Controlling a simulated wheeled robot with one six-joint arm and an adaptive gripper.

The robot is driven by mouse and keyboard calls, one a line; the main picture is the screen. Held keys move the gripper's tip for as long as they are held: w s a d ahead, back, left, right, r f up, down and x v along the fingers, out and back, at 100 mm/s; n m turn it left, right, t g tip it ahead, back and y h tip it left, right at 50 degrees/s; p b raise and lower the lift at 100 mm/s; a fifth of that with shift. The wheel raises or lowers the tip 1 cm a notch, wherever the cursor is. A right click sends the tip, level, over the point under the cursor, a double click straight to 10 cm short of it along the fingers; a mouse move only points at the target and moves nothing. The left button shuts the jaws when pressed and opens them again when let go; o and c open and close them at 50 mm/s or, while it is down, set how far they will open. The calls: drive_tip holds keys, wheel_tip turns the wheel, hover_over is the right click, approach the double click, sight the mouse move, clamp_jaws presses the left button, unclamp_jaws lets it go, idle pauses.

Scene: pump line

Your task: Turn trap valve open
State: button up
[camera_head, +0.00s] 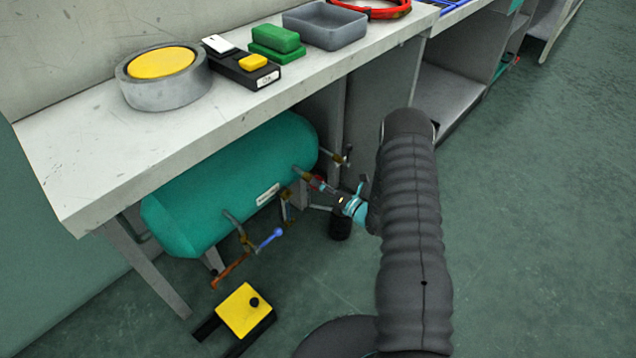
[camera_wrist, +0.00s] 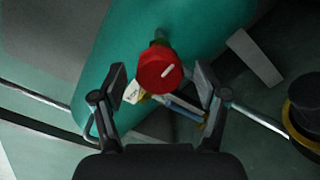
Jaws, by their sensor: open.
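A round red knob (camera_wrist: 160,71) with a white pointer line stands on a short stem at the teal tank (camera_wrist: 124,47) in the wrist view. The line slants up to the right. My gripper (camera_wrist: 161,80) is open, one finger on each side of the knob, with visible gaps. A small white tag (camera_wrist: 132,92) hangs beside the knob; its lettering is too small to read surely. In the head view my gripper (camera_head: 329,188) is at the right end of the tank (camera_head: 230,180), and the knob is mostly hidden.
A blue-handled lever (camera_head: 270,238) and brass fittings sit below the tank. A yellow-topped box (camera_head: 245,310) is on the floor. The workbench (camera_head: 130,150) overhangs the tank and carries a yellow-topped round container (camera_head: 162,75). Floor at right is clear.

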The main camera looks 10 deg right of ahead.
drive_tip(key=shift+x, duration=0.8)
drive_tip(key=shift+c, duration=0.3)
drive_tip(key=c, duration=1.1)
